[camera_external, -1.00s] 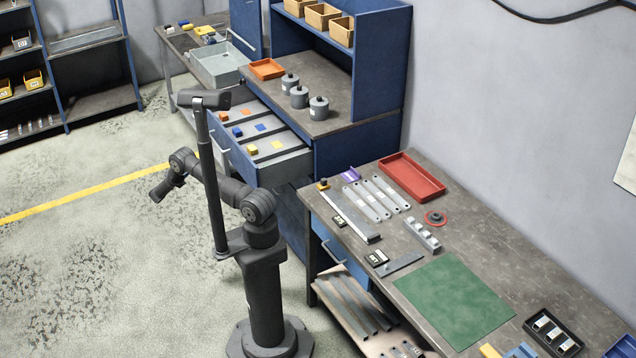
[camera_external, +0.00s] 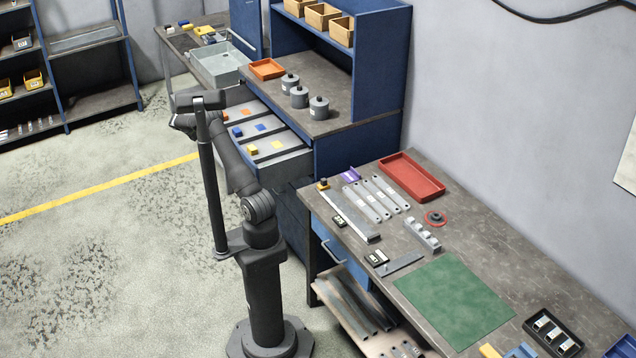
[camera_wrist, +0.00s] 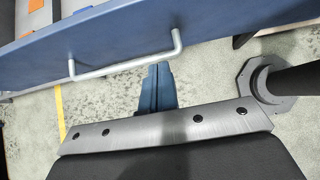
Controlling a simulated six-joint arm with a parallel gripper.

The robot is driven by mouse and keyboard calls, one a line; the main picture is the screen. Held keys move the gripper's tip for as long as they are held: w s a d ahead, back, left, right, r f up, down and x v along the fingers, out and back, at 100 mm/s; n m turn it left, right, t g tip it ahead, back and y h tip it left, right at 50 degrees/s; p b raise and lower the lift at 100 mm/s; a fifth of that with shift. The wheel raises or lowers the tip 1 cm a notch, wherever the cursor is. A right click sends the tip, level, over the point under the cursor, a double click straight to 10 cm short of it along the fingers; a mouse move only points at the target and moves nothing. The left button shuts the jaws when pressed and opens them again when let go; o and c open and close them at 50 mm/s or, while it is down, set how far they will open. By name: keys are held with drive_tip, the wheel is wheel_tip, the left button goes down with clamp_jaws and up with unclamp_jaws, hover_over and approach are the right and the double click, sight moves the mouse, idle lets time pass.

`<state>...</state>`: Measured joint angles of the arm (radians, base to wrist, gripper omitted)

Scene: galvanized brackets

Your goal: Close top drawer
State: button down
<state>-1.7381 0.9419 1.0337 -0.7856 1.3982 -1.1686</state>
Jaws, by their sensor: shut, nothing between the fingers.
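The top drawer (camera_external: 291,158) of the blue cabinet stands pulled out in the external view, its grey inside showing small blocks and coloured squares. My arm hides much of its front there. In the wrist view, the blue drawer front (camera_wrist: 215,30) runs across the top, with a pale bar handle (camera_wrist: 125,66) on it. My gripper (camera_wrist: 159,67) is shut and empty, its blue fingertips just below the handle bar in the picture. I cannot tell whether they touch it. In the external view the fingers are hidden behind my arm.
The cabinet top holds several grey weights (camera_external: 299,97) and an orange tray (camera_external: 266,69). A workbench with a green mat (camera_external: 455,300) and a red tray (camera_external: 411,177) stands at the right. Open floor (camera_external: 100,240) lies left of my arm.

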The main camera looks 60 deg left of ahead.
drive_tip(key=x, duration=0.9)
drive_tip(key=shift+w+f, duration=0.25)
drive_tip(key=shift+w, duration=0.15)
drive_tip(key=w, duration=3)
drive_tip(key=shift+w+d, duration=0.1)
drive_tip(key=shift+w, duration=0.25)
